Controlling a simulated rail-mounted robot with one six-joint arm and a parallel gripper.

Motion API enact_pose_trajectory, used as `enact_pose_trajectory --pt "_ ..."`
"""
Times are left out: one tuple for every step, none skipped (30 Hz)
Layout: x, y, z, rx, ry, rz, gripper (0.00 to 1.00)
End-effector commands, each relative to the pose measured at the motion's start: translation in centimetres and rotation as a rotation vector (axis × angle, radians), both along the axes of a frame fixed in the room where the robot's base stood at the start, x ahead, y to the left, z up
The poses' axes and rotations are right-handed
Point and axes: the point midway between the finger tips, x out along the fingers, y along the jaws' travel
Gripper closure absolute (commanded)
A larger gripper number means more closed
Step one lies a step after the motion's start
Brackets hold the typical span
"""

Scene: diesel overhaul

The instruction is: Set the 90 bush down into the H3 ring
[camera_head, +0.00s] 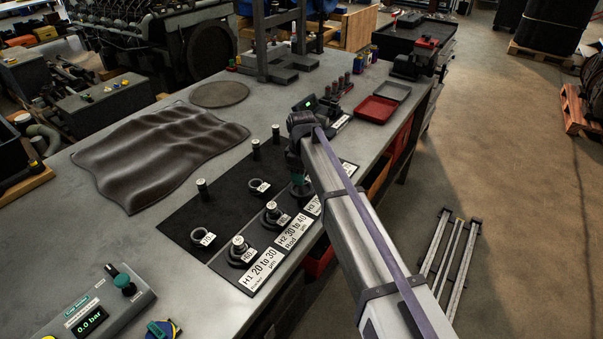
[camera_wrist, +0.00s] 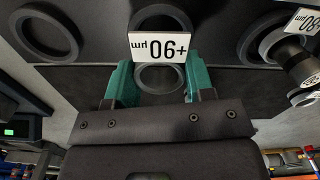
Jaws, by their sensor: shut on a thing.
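My gripper (camera_head: 297,178) is at the far end of the dark mat in the head view. In the wrist view its two green fingers (camera_wrist: 156,82) are shut on the 90 bush (camera_wrist: 158,77), a grey ring with a white tag marked +90 µm, upside down in the picture. Directly beyond the tag is a larger dark ring, which I take as the H3 ring (camera_wrist: 137,18); the tag hides part of it. I cannot tell whether the bush touches it. My arm hides this spot in the head view, beside the partly covered H3 label (camera_head: 313,206).
A bush tagged 80 (camera_wrist: 301,62) stands at the neighbouring ring on the right, and it also shows by the H2 label (camera_head: 273,213). Another empty dark ring (camera_wrist: 45,34) lies left. Small posts and loose tagged bushes (camera_head: 203,239) stand on the mat. A red tray (camera_head: 375,109) lies beyond.

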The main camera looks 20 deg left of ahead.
Motion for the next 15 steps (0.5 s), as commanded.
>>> enact_pose_trajectory --pt "0.0 0.0 -1.0 0.0 0.0 0.0 0.75" --pt "0.0 0.0 -1.3 0.0 0.0 0.0 0.75" --pt "0.0 0.0 -1.7 0.0 0.0 0.0 0.75" --pt "0.0 0.0 -1.9 0.0 0.0 0.0 0.75" --pt "0.0 0.0 -2.2 0.0 0.0 0.0 0.75" --pt "0.0 0.0 -2.6 0.0 0.0 0.0 0.75" --pt "0.0 0.0 -2.8 0.0 0.0 0.0 0.75" --pt "0.0 0.0 -3.1 0.0 0.0 0.0 0.75" --pt "0.0 0.0 -3.4 0.0 0.0 0.0 0.75" --pt "0.0 0.0 -3.6 0.0 0.0 0.0 0.75" --pt "0.0 0.0 -3.8 0.0 0.0 0.0 0.75" --pt "0.0 0.0 -4.0 0.0 0.0 0.0 0.75" --pt "0.0 0.0 -4.1 0.0 0.0 0.0 0.75" --pt "0.0 0.0 -4.2 0.0 0.0 0.0 0.75" --pt "0.0 0.0 -4.3 0.0 0.0 0.0 0.75"
